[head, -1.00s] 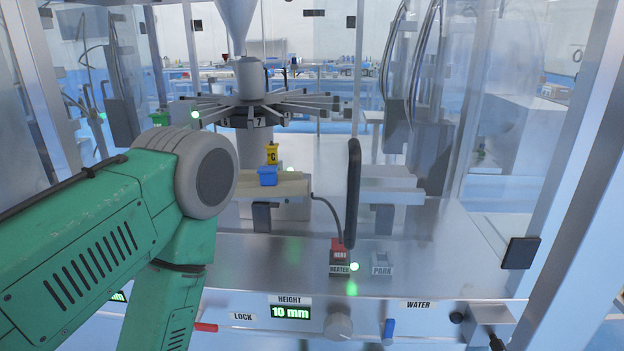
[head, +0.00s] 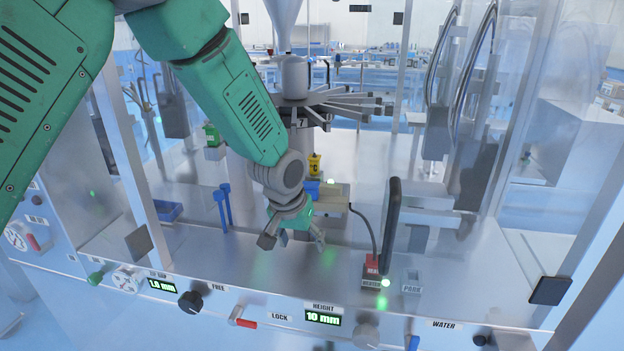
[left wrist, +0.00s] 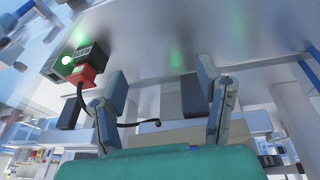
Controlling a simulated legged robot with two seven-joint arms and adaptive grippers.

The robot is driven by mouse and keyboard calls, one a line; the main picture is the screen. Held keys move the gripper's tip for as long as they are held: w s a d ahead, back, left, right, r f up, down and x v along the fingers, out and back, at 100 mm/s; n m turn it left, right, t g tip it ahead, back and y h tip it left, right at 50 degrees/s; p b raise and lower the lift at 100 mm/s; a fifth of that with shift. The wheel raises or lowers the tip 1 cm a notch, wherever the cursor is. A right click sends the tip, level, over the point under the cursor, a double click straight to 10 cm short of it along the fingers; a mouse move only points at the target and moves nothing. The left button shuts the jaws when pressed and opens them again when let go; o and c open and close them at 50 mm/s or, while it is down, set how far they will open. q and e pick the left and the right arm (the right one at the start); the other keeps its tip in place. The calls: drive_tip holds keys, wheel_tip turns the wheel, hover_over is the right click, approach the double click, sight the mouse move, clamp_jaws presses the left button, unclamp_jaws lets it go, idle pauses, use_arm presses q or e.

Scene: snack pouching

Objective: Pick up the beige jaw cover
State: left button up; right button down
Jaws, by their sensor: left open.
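A beige block (head: 334,192), which looks like the beige jaw cover, sits behind my left gripper at mid-picture in the head view. A blue block (head: 312,190) is at its left end, and my wrist hides part of that area. My left gripper (head: 292,240) points down over the metal deck, in front of the beige block. Its two fingers are spread, with nothing between them. The left wrist view shows the open fingers (left wrist: 160,82) and a beige bar (left wrist: 185,135) beyond them, partly hidden by my green gripper body. My right gripper is not in view.
A red-topped heater switch (head: 372,270) with a black cable and a PARK holder (head: 412,281) stand to the right. A dark upright handle (head: 391,225) rises near them. Blue posts (head: 224,207) stand left. The front deck is mostly clear.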

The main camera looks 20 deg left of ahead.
use_arm(q)
drive_tip(key=n+t+p, duration=0.1)
drive_tip(key=p, duration=0.1)
approach(310, 184)
drive_tip(key=shift+y, duration=0.4)
drive_tip(key=x, duration=0.2)
drive_tip(key=d+p+x, duration=0.1)
drive_tip(key=x, duration=0.2)
drive_tip(key=p+x, duration=0.1)
drive_tip(key=x, duration=0.4)
drive_tip(key=shift+a, duration=0.1)
drive_tip(key=shift+w+a+f, duration=0.1)
drive_tip(key=shift+w+f, duration=0.05)
drive_tip(key=shift+w, duration=0.05)
drive_tip(key=shift+s, duration=0.15)
drive_tip(key=shift+c, duration=1.2)
clamp_jaws()
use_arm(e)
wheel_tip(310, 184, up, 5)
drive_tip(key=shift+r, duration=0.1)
use_arm(q)
wheel_tip(310, 184, up, 10)
drive_tip(key=shift+r+b, duration=0.1)
drive_tip(key=shift+b, duration=0.45)
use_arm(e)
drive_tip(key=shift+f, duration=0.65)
